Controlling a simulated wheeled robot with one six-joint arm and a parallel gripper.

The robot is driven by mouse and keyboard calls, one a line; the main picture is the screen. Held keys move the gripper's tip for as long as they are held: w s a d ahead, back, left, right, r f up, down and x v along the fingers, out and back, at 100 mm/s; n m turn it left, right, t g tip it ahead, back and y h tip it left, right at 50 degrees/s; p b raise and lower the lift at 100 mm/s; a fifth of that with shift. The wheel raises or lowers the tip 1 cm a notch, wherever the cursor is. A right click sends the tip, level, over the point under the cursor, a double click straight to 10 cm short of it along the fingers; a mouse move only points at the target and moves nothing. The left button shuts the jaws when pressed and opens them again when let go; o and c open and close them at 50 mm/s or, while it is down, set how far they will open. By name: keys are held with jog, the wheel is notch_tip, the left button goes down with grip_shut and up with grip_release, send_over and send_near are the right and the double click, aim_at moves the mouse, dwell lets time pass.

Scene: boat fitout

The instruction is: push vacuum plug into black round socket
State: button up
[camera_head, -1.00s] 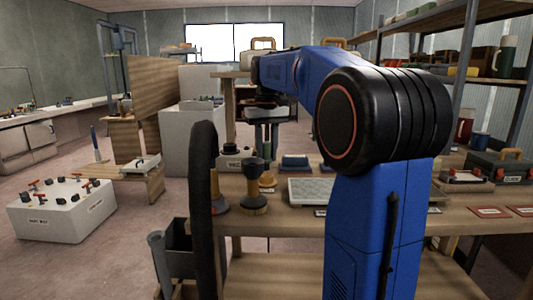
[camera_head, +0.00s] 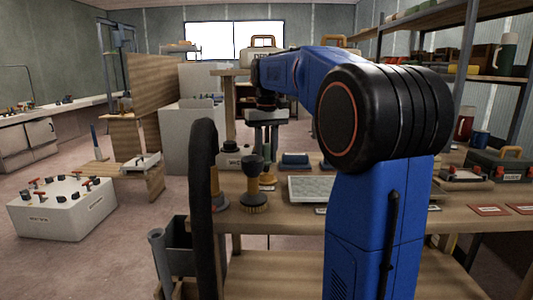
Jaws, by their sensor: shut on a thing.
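My blue arm reaches back over the workbench, and my gripper (camera_head: 267,146) hangs down at its far end, above the back left part of the bench. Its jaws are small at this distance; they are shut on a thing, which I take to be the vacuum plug. The plug's shape is too small and dark to make out. A pale box (camera_head: 231,161) with a dark round part on top stands just left of the gripper. I cannot tell whether this part is the black round socket. No plug seated in a socket can be made out.
A thick black curved tube (camera_head: 204,220) rises at the bench's left end.

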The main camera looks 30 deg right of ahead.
jog(key=shift+f, duration=1.4)
jog(key=o, duration=1.3)
jog(key=shift+c, duration=0.2)
notch_tip(320, 180, up, 17)
jog(key=shift+r, duration=0.2)
